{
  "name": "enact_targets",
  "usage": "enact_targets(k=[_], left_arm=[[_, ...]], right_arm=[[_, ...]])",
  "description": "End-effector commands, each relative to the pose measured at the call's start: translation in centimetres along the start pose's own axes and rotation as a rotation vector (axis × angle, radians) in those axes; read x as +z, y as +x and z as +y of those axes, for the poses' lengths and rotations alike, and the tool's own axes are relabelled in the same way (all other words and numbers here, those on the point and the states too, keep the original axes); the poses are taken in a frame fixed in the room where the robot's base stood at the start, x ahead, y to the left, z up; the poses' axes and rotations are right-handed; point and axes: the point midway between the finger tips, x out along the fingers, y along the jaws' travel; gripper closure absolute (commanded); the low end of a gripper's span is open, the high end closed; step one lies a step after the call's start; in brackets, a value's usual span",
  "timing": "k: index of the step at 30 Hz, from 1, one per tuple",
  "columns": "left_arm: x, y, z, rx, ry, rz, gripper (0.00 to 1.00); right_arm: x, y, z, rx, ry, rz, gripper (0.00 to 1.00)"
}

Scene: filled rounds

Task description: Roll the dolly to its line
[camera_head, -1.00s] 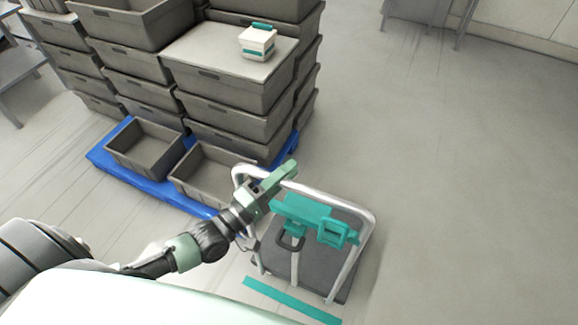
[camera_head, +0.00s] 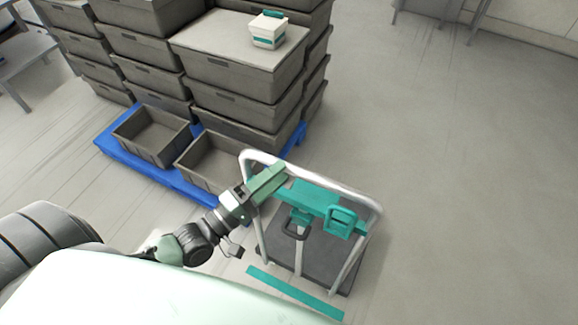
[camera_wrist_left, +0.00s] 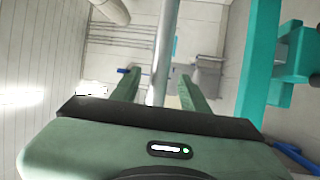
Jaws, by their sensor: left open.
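The dolly (camera_head: 322,262) has a dark grey deck and a silver tube handle frame with a teal bracket (camera_head: 312,203) across it. It stands on the floor at lower centre in the head view. A teal line (camera_head: 295,292) lies on the floor just in front of the deck's near edge, apart from it. My left gripper (camera_head: 274,180) is open at the handle's upper left part. In the left wrist view a silver handle tube (camera_wrist_left: 164,50) shows between the spread fingers (camera_wrist_left: 160,82); I cannot tell if they touch it. My right gripper is not in view.
A blue pallet (camera_head: 123,151) with stacked grey crates (camera_head: 231,75) stands just behind and left of the dolly. A white box with teal trim (camera_head: 268,33) sits on the stack. The floor (camera_head: 470,180) to the right is clear.

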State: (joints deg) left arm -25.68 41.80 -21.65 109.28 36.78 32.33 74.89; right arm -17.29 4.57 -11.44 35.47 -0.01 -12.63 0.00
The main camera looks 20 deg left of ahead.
Motion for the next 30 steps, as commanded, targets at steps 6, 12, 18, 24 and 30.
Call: enact_targets(k=[6,12,18,24,30], left_arm=[[0.0,-2.4,-0.1,0.001,0.000,0.000,0.55],[0.0,-2.6,0.1,0.002,0.000,0.001,0.55],[0.0,-2.6,0.1,0.001,0.000,0.001,0.55],[0.1,-2.6,0.0,-0.001,0.002,0.000,0.55],[2.4,-1.7,-1.3,-0.098,0.109,-0.044,0.55]], right_arm=[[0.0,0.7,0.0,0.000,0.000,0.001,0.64],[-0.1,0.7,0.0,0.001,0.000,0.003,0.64],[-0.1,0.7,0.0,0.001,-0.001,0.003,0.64],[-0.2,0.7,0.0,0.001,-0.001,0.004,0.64],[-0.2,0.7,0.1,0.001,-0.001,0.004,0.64]])
